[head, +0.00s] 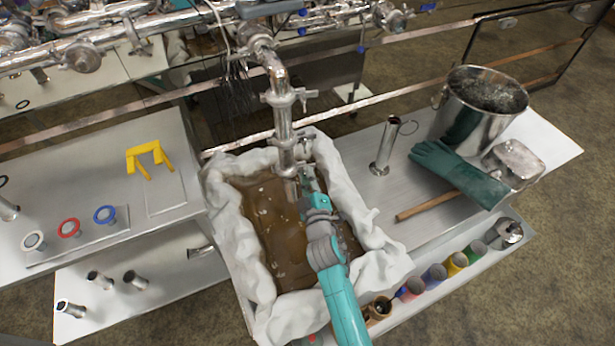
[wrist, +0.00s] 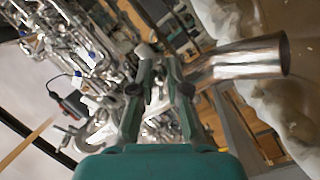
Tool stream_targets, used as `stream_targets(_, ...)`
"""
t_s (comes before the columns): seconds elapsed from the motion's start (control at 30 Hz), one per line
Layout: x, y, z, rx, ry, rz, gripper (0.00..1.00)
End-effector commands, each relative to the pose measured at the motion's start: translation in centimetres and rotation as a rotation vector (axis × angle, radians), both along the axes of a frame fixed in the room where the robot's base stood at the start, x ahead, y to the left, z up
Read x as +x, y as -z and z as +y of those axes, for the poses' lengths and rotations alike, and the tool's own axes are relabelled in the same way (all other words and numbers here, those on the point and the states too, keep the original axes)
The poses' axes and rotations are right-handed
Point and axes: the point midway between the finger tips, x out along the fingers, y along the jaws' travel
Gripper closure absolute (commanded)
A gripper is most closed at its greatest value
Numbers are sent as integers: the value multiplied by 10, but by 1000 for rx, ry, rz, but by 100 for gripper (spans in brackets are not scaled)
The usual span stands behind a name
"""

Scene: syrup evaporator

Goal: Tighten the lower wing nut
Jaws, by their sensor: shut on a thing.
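A steel pipe (head: 285,125) comes down over the cloth-lined trough and ends in an open spout, which also shows in the wrist view (wrist: 245,60). An upper clamp (head: 283,97) and a lower clamp (head: 302,136) sit around it. My gripper (head: 306,168) reaches up to the lower clamp from the front. In the wrist view its two fingers (wrist: 160,68) are close together beside the pipe. They are shut on the lower wing nut, which is mostly hidden between the fingertips. How tight the nut is cannot be told.
The trough (head: 375,255) of brown liquid lies below my arm. Green gloves (head: 465,175), a steel pot (head: 480,105) and a wooden-handled tool (head: 428,206) are on the right bench. A yellow bracket (head: 150,155) and ringed fittings are on the left bench.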

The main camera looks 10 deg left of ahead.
Motion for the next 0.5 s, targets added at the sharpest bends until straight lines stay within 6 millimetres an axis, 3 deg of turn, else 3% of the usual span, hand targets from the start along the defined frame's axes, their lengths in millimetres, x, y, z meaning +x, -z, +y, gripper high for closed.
stream_targets(0.07,0,1,0,-1,0,3,100)
stream_targets(0.1,0,1,0,-1,0,3,83)
stream_targets(0.2,0,1,0,-2,0,2,61)
stream_targets(0.5,-1,0,0,-1,0,1,61)
